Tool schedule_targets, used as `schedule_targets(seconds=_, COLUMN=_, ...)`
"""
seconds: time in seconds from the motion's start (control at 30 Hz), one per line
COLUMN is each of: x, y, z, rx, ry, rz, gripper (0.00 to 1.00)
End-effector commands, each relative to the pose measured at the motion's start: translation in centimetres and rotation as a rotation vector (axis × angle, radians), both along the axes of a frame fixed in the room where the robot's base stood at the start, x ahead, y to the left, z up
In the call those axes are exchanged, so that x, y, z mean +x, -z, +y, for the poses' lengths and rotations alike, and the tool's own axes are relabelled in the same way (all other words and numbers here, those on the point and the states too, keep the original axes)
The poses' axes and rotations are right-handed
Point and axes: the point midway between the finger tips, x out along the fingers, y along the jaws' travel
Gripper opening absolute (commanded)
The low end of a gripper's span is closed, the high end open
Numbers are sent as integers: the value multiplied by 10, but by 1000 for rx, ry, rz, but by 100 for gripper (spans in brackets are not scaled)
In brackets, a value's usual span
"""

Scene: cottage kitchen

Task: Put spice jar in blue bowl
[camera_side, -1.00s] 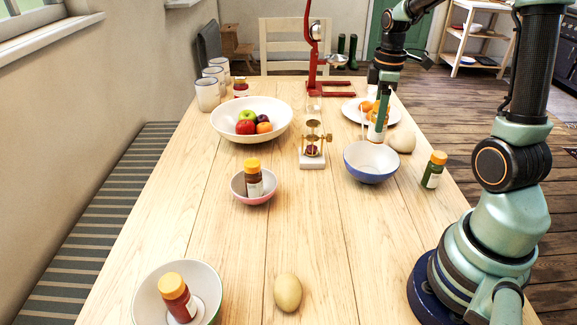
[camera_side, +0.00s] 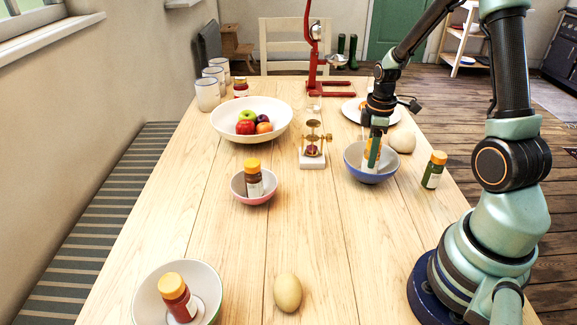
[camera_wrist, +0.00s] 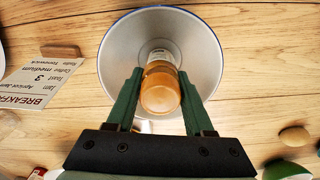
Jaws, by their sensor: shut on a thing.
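The blue bowl (camera_side: 371,177) stands on the right side of the table, blue outside and pale inside. In the wrist view the bowl (camera_wrist: 207,62) lies right below my gripper (camera_wrist: 160,100). My gripper (camera_side: 373,158) is inside the bowl's rim in the side view, shut on a spice jar with an orange cap (camera_wrist: 160,88). The jar is upright between the two green fingers, within the bowl's outline. Whether its base touches the bowl's bottom I cannot tell. In the side view the jar is mostly hidden by the fingers.
Another spice jar (camera_side: 434,170) stands to the right of the bowl, and an egg (camera_side: 402,141) lies behind it. A brass scale (camera_side: 312,150) stands to the left. A pink bowl (camera_side: 240,186) and a green bowl (camera_side: 150,300) each hold a jar.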

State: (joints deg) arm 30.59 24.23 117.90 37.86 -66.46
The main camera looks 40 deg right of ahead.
Motion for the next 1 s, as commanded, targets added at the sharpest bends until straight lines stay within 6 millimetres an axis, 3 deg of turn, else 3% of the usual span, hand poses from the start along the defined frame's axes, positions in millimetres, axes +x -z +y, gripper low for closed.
schedule_targets(seconds=0.13, x=0, y=2, z=0, rx=0, ry=0, rz=0, gripper=0)
schedule_targets(seconds=0.17, x=0, y=3, z=0, rx=0, ry=0, rz=0, gripper=56)
schedule_targets(seconds=0.23, x=0, y=3, z=0, rx=0, ry=0, rz=0, gripper=82)
schedule_targets(seconds=0.67, x=0, y=-4, z=0, rx=0, ry=0, rz=-1, gripper=82)
schedule_targets(seconds=1.0, x=1, y=-67, z=-1, rx=-3, ry=0, rz=-6, gripper=82)
